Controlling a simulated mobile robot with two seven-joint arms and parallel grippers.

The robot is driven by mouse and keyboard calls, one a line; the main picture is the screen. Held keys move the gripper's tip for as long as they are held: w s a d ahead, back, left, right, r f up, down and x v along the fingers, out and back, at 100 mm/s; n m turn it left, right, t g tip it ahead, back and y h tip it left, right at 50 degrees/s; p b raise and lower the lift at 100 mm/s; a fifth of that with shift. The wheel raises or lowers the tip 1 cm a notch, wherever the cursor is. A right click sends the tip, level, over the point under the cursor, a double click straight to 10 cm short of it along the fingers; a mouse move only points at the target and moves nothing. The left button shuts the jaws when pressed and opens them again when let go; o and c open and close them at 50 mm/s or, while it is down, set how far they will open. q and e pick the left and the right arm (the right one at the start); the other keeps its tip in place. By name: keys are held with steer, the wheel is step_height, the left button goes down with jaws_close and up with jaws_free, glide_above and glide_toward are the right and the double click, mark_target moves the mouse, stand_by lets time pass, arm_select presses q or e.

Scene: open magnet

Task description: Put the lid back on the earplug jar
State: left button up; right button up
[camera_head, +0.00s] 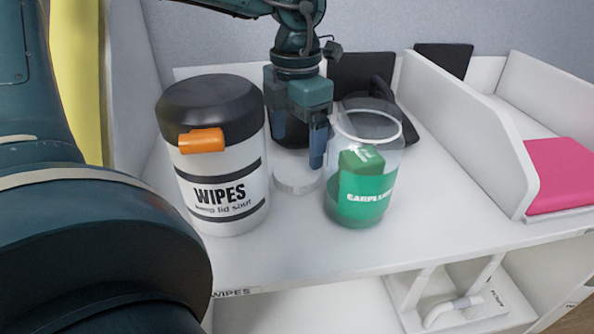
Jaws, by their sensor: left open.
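The earplug jar (362,195) stands upright on the white shelf, a clear container with green contents and an "EARPLUGS" label. Its round top looks open. A flat, round white disc (296,180), which looks like the lid, lies on the shelf between the wipes tub and the jar. My left gripper (298,152) points down over the disc with its fingers apart and nothing visible between them. Its right finger is close beside the jar's left wall; I cannot tell if they touch. My right gripper is not in view.
A white wipes tub (222,180) with a black lid and orange tab stands left of the disc. Black items (360,72) stand behind the jar. A white divider (470,130) rises to the right, with a pink item (562,175) beyond. The shelf front is clear.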

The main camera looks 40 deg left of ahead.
mark_target(295, 171)
arm_select(q)
steer(key=f, duration=0.5)
steer(key=shift+s+d+f, duration=0.1)
steer(key=shift+s, duration=0.15)
steer(key=c, duration=0.7)
